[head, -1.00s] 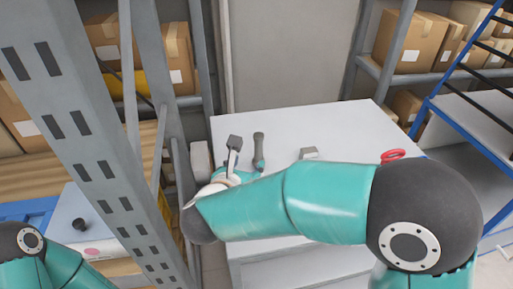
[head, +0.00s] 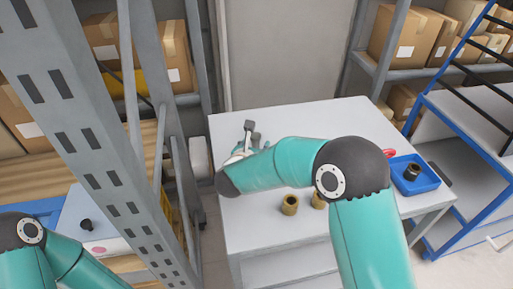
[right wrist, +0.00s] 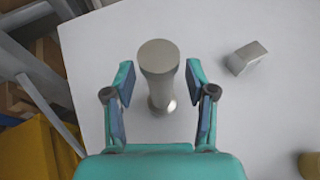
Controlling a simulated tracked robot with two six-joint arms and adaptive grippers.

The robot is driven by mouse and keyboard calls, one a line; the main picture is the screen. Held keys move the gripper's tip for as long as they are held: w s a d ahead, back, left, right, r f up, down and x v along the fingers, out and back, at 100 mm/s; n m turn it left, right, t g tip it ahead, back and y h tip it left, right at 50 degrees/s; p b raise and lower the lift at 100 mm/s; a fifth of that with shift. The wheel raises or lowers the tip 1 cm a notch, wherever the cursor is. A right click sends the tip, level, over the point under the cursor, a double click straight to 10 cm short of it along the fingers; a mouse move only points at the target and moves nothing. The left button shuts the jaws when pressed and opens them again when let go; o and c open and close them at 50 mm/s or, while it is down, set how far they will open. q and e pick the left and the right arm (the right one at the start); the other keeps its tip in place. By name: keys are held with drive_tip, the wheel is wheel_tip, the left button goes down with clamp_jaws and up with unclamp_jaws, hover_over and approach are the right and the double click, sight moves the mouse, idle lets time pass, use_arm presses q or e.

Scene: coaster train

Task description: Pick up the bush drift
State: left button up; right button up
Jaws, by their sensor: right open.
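The bush drift (right wrist: 158,60) is a grey metal piece with a wide round head and a narrower waist, on the white table (right wrist: 95,60). In the right wrist view it lies between the two fingers of my right gripper (right wrist: 158,84), which is open with a gap on both sides. In the head view my right gripper (head: 249,130) is at the table's back left, and the drift is mostly hidden by it. My left arm shows at the lower left, but its gripper is out of view.
Two brass-coloured bushings (head: 290,204) stand near the table's front. A blue tray (head: 424,184) holding a dark ring (head: 411,172) is at the right, with a red item (head: 388,153) behind. A small grey block (right wrist: 246,58) lies right of the drift. A grey rack post (head: 90,130) stands left.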

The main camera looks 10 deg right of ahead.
drive_tip(key=shift+w+d+f, duration=0.1)
drive_tip(key=shift+w+f, duration=0.05)
drive_tip(key=shift+w, duration=0.1)
clamp_jaws()
idle(0.4)
